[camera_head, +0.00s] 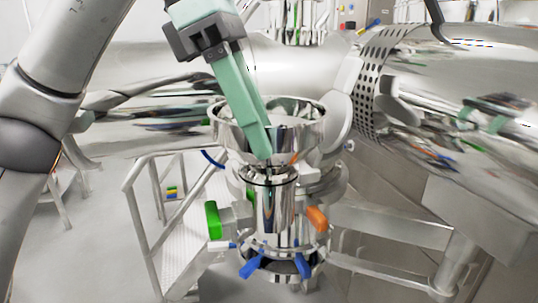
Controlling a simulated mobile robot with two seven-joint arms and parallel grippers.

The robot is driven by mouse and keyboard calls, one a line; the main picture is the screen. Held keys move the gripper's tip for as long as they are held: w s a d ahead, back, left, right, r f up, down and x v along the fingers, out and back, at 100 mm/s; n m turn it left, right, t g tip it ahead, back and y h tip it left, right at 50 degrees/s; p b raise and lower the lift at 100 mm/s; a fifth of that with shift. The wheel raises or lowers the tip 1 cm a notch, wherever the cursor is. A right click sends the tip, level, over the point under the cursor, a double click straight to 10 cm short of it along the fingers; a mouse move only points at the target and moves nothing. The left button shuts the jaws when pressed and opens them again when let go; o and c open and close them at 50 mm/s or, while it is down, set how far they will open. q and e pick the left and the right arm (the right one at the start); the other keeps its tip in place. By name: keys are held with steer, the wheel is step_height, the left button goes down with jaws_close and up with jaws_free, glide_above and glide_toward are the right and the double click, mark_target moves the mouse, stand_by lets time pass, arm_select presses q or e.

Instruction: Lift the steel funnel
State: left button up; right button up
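The steel funnel (312,140) is a shiny, wide-mouthed bowl near the middle of the view. It sits upright above a polished steel cylinder (270,205). My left gripper (264,157) comes in from above left with long green fingers pointing down. The fingers cover part of the funnel's mouth and front wall, and their tips overlap its lower part in the picture. The fingers overlap each other from this angle, so any gap between them is hidden. I cannot tell whether they touch the funnel. My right gripper is not in view.
Around the cylinder are a green handle (212,220), an orange handle (317,218) and blue levers (251,265). A railing (136,225) stands at the left. Large reflective steel vessels (450,105) and a perforated panel (375,70) crowd the back and right.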

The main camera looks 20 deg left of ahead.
arm_select(q)
jaws_close()
stand_by(0.3)
stand_by(1.2)
